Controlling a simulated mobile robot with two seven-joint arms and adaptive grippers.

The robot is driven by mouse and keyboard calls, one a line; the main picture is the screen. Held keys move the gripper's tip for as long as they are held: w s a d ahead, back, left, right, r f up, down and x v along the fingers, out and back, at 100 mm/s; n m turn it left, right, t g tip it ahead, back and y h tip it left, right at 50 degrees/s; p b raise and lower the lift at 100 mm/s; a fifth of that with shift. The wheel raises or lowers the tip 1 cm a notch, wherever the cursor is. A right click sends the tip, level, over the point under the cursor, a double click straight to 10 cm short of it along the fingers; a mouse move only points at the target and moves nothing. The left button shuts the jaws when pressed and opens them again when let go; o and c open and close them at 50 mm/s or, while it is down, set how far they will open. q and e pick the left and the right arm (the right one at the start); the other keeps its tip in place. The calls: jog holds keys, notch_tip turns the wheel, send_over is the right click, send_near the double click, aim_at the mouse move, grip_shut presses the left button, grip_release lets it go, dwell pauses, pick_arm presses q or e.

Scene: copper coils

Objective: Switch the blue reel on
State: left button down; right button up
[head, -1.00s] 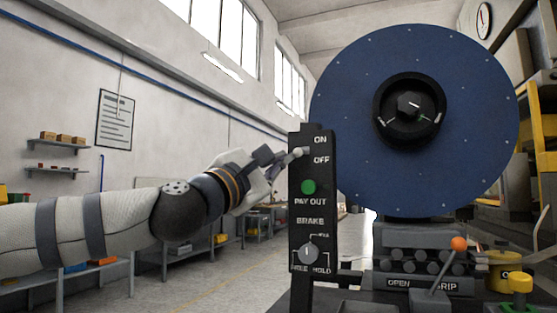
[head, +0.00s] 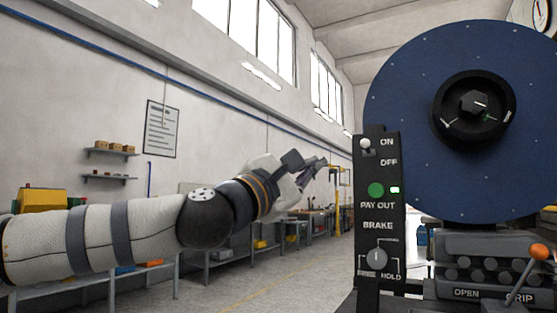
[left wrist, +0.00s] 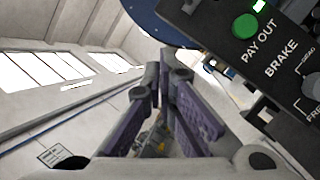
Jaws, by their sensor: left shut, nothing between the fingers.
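The blue reel (head: 415,105) stands upright at the right of the head view, and part of its edge shows in the left wrist view (left wrist: 155,22). The black control panel (head: 367,225) is in front of its left edge. The panel's toggle switch (head: 366,144) has its pale lever up, level with the word ON. A small green light (head: 394,190) glows beside the round green PAY OUT button (head: 376,190). My left gripper (head: 322,166) is to the left of the panel, apart from it. Its fingers (left wrist: 166,72) are shut and empty. My right gripper is not in view.
A brake knob (head: 377,257) is low on the panel. An orange-tipped lever (head: 538,252) and rollers stand below the reel. Benches line the left wall, under small shelves (head: 110,152). The space left of the panel is open.

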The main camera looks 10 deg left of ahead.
pick_arm(q)
jog(key=s+a+r, duration=0.2)
jog(key=s, duration=0.4)
jog(key=shift+s, duration=0.4)
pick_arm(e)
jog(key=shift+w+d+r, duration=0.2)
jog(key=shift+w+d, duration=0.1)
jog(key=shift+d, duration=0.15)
